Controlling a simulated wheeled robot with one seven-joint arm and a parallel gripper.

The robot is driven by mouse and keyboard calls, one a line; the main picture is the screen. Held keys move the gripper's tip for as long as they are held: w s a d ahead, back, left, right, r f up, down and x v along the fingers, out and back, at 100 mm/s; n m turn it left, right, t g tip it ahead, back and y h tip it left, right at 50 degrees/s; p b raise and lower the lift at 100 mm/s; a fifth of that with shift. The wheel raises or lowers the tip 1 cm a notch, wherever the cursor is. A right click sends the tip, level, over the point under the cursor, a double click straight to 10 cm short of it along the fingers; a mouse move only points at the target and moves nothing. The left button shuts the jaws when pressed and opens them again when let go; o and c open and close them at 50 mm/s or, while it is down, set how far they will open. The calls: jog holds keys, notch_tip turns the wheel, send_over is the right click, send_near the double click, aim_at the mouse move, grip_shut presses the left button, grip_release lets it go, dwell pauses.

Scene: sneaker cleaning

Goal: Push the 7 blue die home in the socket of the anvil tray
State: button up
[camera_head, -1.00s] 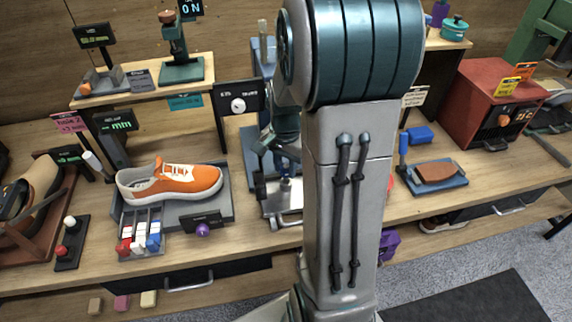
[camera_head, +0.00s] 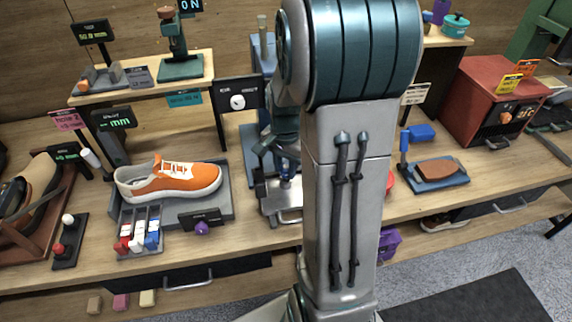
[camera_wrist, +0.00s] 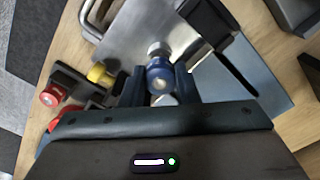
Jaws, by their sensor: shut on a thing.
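The blue die (camera_wrist: 159,76) sits between the two fingers of my gripper (camera_wrist: 160,84) in the wrist view. It is round and blue with a pale metal top. My gripper is shut on it. The die stands over the bright metal plate of the anvil tray (camera_wrist: 135,32), near the plate's edge. I cannot tell how deep it sits, as the socket is hidden. In the head view the tray's front (camera_head: 289,216) shows left of my arm, with the die (camera_head: 287,169) just above it; the arm hides part of this spot.
A dark post (camera_wrist: 205,18) and a blue-grey base (camera_wrist: 235,80) stand close beside the plate. Red (camera_wrist: 52,95) and yellow (camera_wrist: 99,73) knobs lie at the left. An orange sneaker (camera_head: 170,181) on its grey stand is left of the tray.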

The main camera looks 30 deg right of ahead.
aim_at(285, 167)
jog(key=shift+f+b, duration=0.8)
jog(key=shift+f, duration=0.3)
jog(key=o, duration=1)
jog(key=shift+o, duration=0.2)
jog(key=shift+r, duration=0.1)
notch_tip(285, 167, up, 14)
jog(key=s+a+f+n+t, duration=0.2)
jog(key=s+a+n+t, duration=0.1)
jog(key=s+a+n, duration=0.8)
jog(key=shift+s+a+f+n, duration=0.35)
jog(key=shift+s+n, duration=0.25)
jog(key=shift+s, duration=0.05)
